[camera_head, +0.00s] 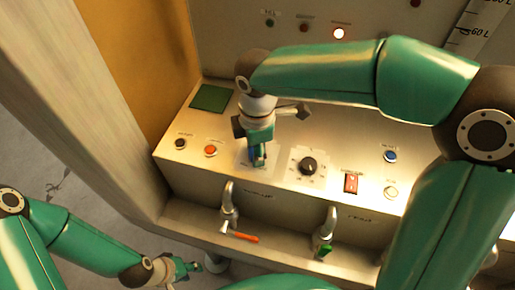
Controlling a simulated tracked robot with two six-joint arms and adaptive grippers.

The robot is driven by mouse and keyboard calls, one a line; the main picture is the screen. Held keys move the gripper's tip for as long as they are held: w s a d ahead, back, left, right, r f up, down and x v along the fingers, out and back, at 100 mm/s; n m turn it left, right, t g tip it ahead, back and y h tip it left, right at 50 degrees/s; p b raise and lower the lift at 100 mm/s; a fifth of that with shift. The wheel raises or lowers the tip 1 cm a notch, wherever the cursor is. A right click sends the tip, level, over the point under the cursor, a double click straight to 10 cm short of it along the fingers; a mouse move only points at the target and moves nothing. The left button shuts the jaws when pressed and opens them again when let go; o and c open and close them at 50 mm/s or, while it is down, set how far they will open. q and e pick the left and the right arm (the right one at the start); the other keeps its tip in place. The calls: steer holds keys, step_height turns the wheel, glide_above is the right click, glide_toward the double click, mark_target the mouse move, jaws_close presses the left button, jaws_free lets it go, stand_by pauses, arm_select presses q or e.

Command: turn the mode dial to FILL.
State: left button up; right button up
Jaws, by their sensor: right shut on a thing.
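My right gripper (260,160) points down at the control panel. It is shut on a small blue part (252,153) on a pale square plate (243,160), mostly hidden by the fingers. This looks like the mode dial, but its pointer and markings cannot be read. A black round knob (308,166) with marks around it sits just to the right, apart from the gripper. My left gripper (190,268) is low at the bottom left, away from the panel; its finger opening is too small to tell.
The panel (275,187) also carries a black button (180,143), orange button (210,151), red rocker switch (351,183), blue button (390,156) and green square (209,98). Two taps (229,205) (329,225) stand below, with orange and green handles. A lamp (338,34) glows behind.

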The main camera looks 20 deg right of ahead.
steer(key=m, duration=0.4)
steer(key=shift+f+m, duration=0.15)
steer(key=shift+m, duration=0.15)
steer(key=m, duration=0.4)
steer(key=shift+a+h+b, duration=0.1)
steer(key=shift+h+b, duration=0.2)
steer(key=shift+b, duration=0.05)
steer(key=shift+m, duration=0.4)
steer(key=o, duration=1.1)
steer(key=shift+o, duration=0.2)
steer(key=shift+w+r, duration=0.1)
steer(key=shift+r, duration=0.1)
steer(key=shift+r, duration=0.25)
step_height(320, 180, up, 11)
steer(key=shift+s+a, duration=0.25)
